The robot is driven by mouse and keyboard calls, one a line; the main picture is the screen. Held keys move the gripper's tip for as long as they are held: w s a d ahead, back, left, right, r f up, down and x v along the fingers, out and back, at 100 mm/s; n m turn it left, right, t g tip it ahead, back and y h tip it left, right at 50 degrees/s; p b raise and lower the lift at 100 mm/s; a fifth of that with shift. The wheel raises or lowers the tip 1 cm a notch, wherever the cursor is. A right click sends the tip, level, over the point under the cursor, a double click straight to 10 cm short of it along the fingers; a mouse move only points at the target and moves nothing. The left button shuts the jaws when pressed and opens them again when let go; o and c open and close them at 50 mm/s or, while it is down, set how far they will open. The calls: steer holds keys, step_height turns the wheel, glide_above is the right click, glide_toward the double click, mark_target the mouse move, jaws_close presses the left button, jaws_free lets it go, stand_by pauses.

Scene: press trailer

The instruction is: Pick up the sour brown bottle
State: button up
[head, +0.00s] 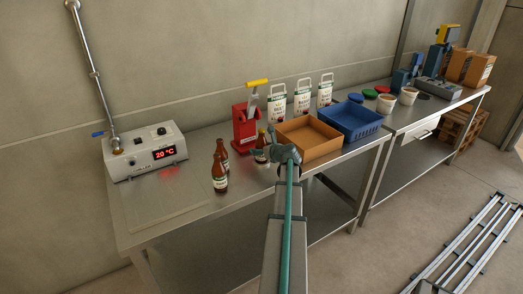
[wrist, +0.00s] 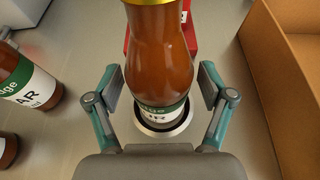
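A brown bottle (wrist: 160,70) with a gold cap and a green-and-white label stands between the two fingers of my gripper (wrist: 160,88) in the wrist view. The fingers are open, with a gap on each side of the bottle. Its label is partly hidden, so I cannot read its full name. In the head view this bottle (head: 261,150) is partly behind my gripper (head: 272,152), at the foot of the red capping press (head: 243,128). Two more brown bottles stand to the left, the front one (head: 220,178) clear; a label in the wrist view (wrist: 38,88) ends in "AR".
An orange-brown open box (head: 322,141) is close to the right of my gripper, with a blue crate (head: 362,121) beyond. White bags (head: 302,95) stand behind. A white control box (head: 146,152) is at the left.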

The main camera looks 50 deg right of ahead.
jaws_close()
steer(key=shift+r, duration=0.1)
